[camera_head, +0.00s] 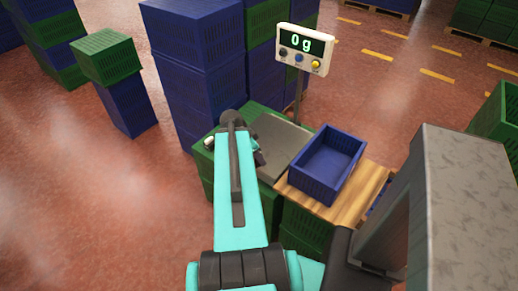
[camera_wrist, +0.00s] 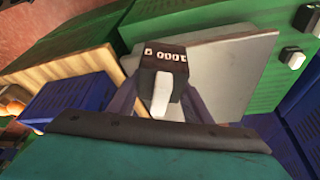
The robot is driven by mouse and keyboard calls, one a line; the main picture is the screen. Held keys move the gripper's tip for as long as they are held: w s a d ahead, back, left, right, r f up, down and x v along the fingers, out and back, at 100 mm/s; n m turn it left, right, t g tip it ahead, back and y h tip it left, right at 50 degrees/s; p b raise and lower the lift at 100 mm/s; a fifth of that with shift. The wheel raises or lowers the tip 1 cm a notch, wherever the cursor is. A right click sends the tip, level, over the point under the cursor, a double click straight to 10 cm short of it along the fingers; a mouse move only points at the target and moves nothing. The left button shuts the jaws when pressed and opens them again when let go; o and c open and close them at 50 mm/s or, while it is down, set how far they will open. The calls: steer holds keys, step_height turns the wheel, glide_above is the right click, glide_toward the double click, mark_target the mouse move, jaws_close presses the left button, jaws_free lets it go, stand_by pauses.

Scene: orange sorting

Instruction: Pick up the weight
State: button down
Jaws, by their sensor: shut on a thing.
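The weight (camera_wrist: 165,57) is a small block with a dark top and upside-down white lettering that looks like "1000 g"; a pale part shows below the lettering. In the wrist view my gripper (camera_wrist: 160,98) is shut on it, with a dark finger at each side. The grey scale plate (camera_wrist: 228,62) lies behind the weight in that view. In the head view my gripper (camera_head: 259,156) is mostly hidden by my arm, close to the left edge of the scale plate (camera_head: 283,143). I cannot make out the weight there. The scale display (camera_head: 302,47) reads 0 g.
A blue crate (camera_head: 327,165) stands on a wooden board (camera_head: 350,207) right of the scale. Small pale objects (camera_wrist: 291,56) sit on the green surface (camera_wrist: 262,88). Tall blue crate stacks (camera_head: 200,80) rise behind. The floor at left is open.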

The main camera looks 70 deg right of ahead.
steer(key=shift+a+p, duration=0.5)
steer(key=shift+p, duration=1.05)
steer(key=shift+r, duration=0.1)
steer(key=shift+w+r, duration=0.2)
steer(key=shift+w, duration=0.35)
steer(key=w+a+r+n+t, duration=0.2)
steer(key=w+a+r+n, duration=0.3)
steer(key=w, duration=0.6)
steer(key=w+a+r+n+t, duration=0.1)
steer(key=w+a+r+n, duration=0.5)
steer(key=w, duration=0.5)
steer(key=w+a+r+n+t, duration=0.2)
steer(key=w+a+r, duration=0.2)
steer(key=w+a, duration=0.45)
steer(key=w+a+r+n+y, duration=0.1)
steer(key=w+a+r+n, duration=0.3)
steer(key=a, duration=0.6)
steer(key=w+a+r+n+t+y, duration=0.1)
steer(key=w+a+r+n, duration=0.3)
steer(key=a+r, duration=0.3)
steer(key=w+a+r+n+t+y, duration=0.1)
steer(key=w+a+r+n, duration=0.3)
steer(key=a, duration=1)
step_height(320, 180, up, 2)
steer(key=shift+w+a+r+y, duration=0.2)
steer(key=shift+w+a+y, duration=0.15)
steer(key=shift+w, duration=0.9)
steer(key=shift+w, duration=0.15)
